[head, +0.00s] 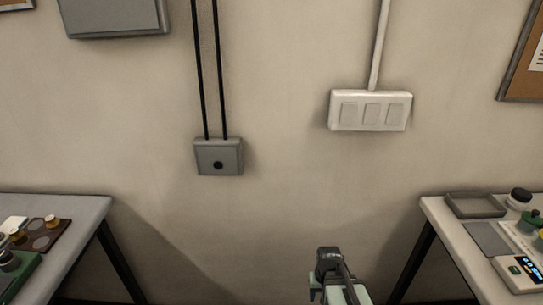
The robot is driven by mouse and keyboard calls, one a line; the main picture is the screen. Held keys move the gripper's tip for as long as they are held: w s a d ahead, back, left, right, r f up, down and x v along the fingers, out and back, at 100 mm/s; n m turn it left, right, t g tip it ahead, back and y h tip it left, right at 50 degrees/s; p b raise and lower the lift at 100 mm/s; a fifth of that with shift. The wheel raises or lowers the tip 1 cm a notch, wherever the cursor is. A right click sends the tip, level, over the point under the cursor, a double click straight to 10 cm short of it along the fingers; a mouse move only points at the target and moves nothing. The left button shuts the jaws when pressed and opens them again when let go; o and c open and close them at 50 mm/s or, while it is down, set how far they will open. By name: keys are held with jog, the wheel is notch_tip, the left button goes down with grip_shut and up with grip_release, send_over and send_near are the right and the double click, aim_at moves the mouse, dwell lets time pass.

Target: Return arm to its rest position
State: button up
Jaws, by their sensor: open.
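Part of my own arm (340,279) shows at the bottom edge, right of centre, as a dark grey joint with pale sections below it. It stands in the gap between two tables, with the wall behind it. It touches neither table in this view. I cannot make out any gripper fingers. The rest of the arm lies below the frame.
A left table (79,208) carries a brown tray (53,229) and a green item (22,276). A right table (455,240) holds a grey tray (474,206), jars and a device with a display (526,269). A wall socket box (218,150) and switch panel (370,111) are above.

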jog(key=s+f+g, duration=0.3)
jog(key=s+f, duration=0.6)
jog(key=s, duration=0.5)
jog(key=s+f+g, duration=0.3)
jog(key=s+f, duration=0.7)
jog(key=s, duration=0.4)
jog(key=shift+s+g, duration=0.3)
